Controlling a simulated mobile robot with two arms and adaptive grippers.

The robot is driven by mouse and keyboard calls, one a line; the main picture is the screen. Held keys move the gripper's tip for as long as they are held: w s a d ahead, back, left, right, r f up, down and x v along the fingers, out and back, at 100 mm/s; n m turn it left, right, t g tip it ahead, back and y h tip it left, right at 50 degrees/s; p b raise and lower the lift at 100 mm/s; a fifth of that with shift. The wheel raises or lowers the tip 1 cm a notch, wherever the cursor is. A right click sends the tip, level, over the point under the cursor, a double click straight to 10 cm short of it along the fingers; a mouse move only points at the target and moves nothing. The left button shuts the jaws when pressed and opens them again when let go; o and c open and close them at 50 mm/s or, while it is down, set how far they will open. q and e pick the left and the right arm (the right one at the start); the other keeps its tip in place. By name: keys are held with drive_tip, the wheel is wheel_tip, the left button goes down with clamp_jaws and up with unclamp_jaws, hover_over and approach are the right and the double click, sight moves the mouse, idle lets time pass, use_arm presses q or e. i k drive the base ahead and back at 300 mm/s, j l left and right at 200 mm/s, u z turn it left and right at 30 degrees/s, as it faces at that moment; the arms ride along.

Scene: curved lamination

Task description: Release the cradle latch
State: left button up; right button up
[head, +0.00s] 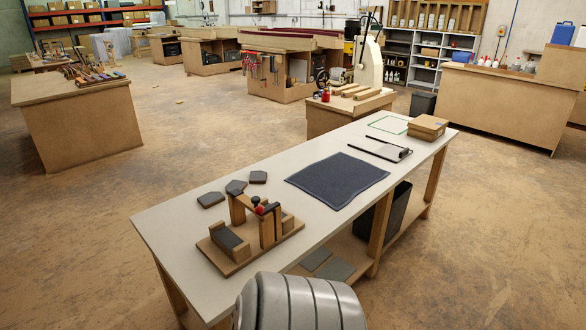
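A wooden cradle fixture (266,232) stands on the near left end of the pale worktable (170,225). It has a flat base board, upright wooden posts, and a block with a dark grey top (228,240) at its left. A small red part (259,210) and a dark round knob (255,200) sit near the top of the posts; they look like the latch. The latch is too small for me to tell whether it is engaged. Neither of my grippers is in view.
Several dark flat pieces (211,199) lie behind the cradle. A dark blue mat (337,180), a clipboard (381,149) and a cardboard box (427,127) lie further right on the table. A black bin (385,213) stands below.

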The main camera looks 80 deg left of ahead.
sight(259, 210)
drive_tip(key=k+u, duration=0.1)
drive_tip(key=u, duration=2.75)
